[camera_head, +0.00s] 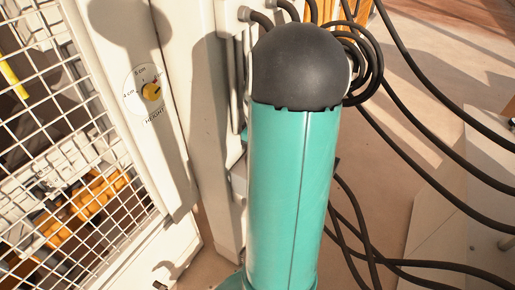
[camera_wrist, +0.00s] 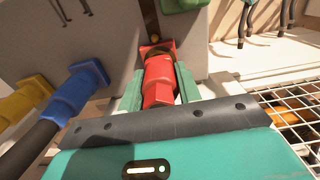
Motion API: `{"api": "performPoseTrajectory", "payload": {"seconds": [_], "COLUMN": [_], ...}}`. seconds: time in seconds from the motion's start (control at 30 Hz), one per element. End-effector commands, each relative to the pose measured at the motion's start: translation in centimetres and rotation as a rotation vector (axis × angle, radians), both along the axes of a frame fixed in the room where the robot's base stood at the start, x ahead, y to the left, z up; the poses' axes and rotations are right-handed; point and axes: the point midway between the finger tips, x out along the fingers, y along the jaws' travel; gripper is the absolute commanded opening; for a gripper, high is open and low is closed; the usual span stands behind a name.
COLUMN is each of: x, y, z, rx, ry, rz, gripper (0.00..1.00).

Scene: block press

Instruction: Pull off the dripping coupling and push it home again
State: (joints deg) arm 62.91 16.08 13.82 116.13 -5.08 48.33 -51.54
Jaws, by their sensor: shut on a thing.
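In the wrist view a red coupling (camera_wrist: 159,82) sits between the two green fingers of my gripper (camera_wrist: 159,88), which is shut on it. Its far end meets a darker red fitting (camera_wrist: 153,49) at the grey panel (camera_wrist: 110,40). I cannot tell whether the two are fully seated. A blue coupling (camera_wrist: 80,90) with a thick black hose is to the left, and a yellow coupling (camera_wrist: 27,98) is further left. No drip is clearly visible. In the head view my own arm covers the middle, and the gripper and couplings are hidden.
Black hoses (camera_head: 430,130) loop down at the right. A mesh (camera_wrist: 297,115) also shows at the right of the wrist view.

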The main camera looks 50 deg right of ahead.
Motion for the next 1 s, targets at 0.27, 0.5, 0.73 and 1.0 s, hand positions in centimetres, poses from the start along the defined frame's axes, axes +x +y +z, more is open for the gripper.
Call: {"api": "performPoseTrajectory", "payload": {"seconds": [0.27, 0.5, 0.73, 1.0], "x": [0.0, 0.0, 0.0, 0.1], "y": [0.0, 0.0, 0.0, -0.1], "z": [-0.4, -0.4, -0.4, 2.2], "rx": [0.0, 0.0, 0.0, -0.004], "ry": [0.0, 0.0, 0.0, -0.002], "rz": [0.0, 0.0, 0.0, 0.0], "gripper": [0.02, 0.59, 0.59, 0.59]}}
